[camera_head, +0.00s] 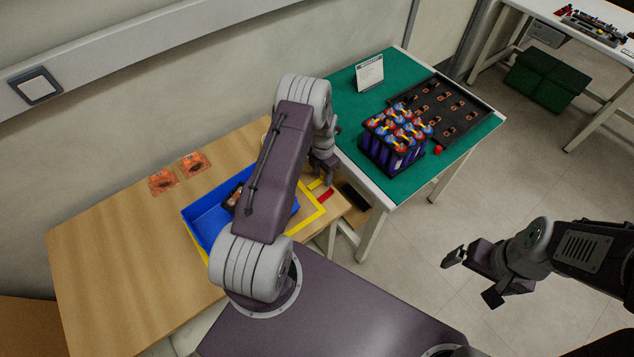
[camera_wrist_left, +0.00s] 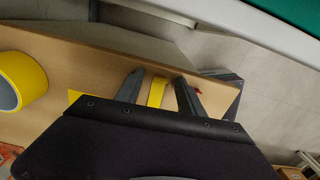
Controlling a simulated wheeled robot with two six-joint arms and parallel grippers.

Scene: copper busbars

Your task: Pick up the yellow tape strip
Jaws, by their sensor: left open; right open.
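The yellow tape strip (camera_wrist_left: 157,92) lies on the wooden table and shows between the two fingers of my left gripper (camera_wrist_left: 158,90) in the left wrist view. In the head view a short yellow piece (camera_head: 316,184) shows beside the left gripper (camera_head: 324,180), partly hidden by it. The left gripper is open over the table's right end. I cannot tell whether its fingers touch the strip. My right gripper (camera_head: 474,276) is open and empty, over the floor at the right.
A blue bin (camera_head: 205,221) stands inside a yellow outline (camera_head: 308,219) on the wooden table (camera_head: 120,250). A yellow tape roll (camera_wrist_left: 20,82) is at the left of the wrist view. The green table (camera_head: 345,105) holds a battery block (camera_head: 393,145) and a dark tray (camera_head: 470,112).

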